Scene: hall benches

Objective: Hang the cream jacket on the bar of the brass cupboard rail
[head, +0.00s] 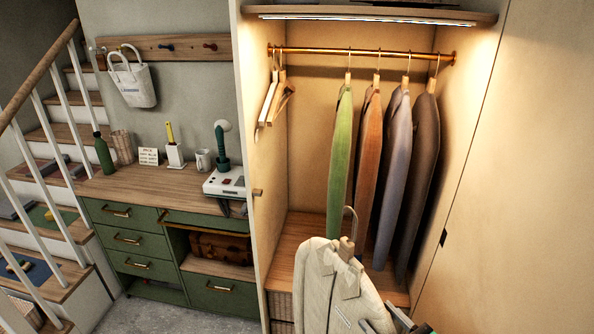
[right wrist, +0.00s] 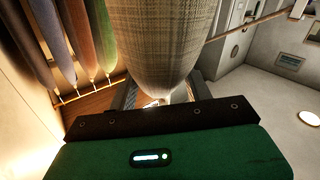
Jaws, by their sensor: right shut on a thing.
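The cream jacket (head: 328,290) hangs on a wooden hanger with a metal hook (head: 350,220), low in front of the open cupboard. My right gripper (head: 385,325) is at the bottom edge of the head view, shut on the jacket's right side. In the right wrist view the jacket (right wrist: 172,45) fills the middle, between the fingers of my right gripper (right wrist: 160,98). The brass cupboard rail (head: 390,54) runs across the top of the cupboard, well above the jacket's hook. The hook is apart from the rail. My left gripper is not in view.
Green (head: 341,150), orange (head: 369,150), grey (head: 394,170) and dark brown (head: 420,170) garments hang on the rail's middle and right. Empty wooden hangers (head: 270,98) hang at its left end. Bare rail shows between them. A green drawer bench (head: 130,240) stands left.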

